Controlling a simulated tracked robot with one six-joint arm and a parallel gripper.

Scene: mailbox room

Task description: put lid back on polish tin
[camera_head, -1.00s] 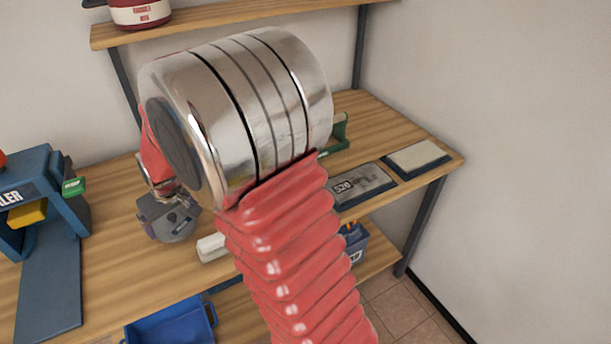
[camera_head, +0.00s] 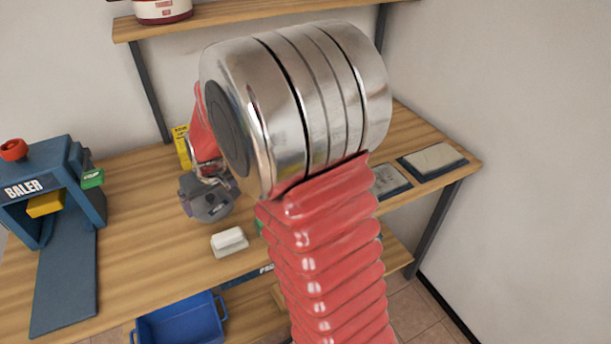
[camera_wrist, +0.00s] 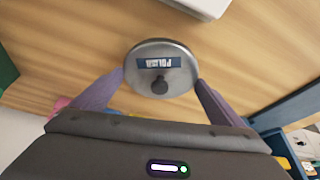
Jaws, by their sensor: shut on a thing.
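A round grey metal lid (camera_wrist: 160,68) with a dark blue POLISH label and a small dark knob is between my two fingers in the wrist view. My gripper (camera_wrist: 160,80) is shut on it, with the fingertips at opposite sides of its rim. In the head view my gripper (camera_head: 207,200) hangs over the wooden bench, left of my large arm joint; the lid cannot be made out there. I cannot make out the open tin in either view; my arm hides part of the bench.
The bench (camera_head: 130,225) has clear wood around a white block (camera_head: 229,240). A blue baler (camera_head: 55,195) stands left, a yellow box (camera_head: 182,147) behind. Flat pads (camera_head: 435,158) lie at right. A blue bin (camera_head: 180,322) is below, a shelf (camera_head: 260,16) above.

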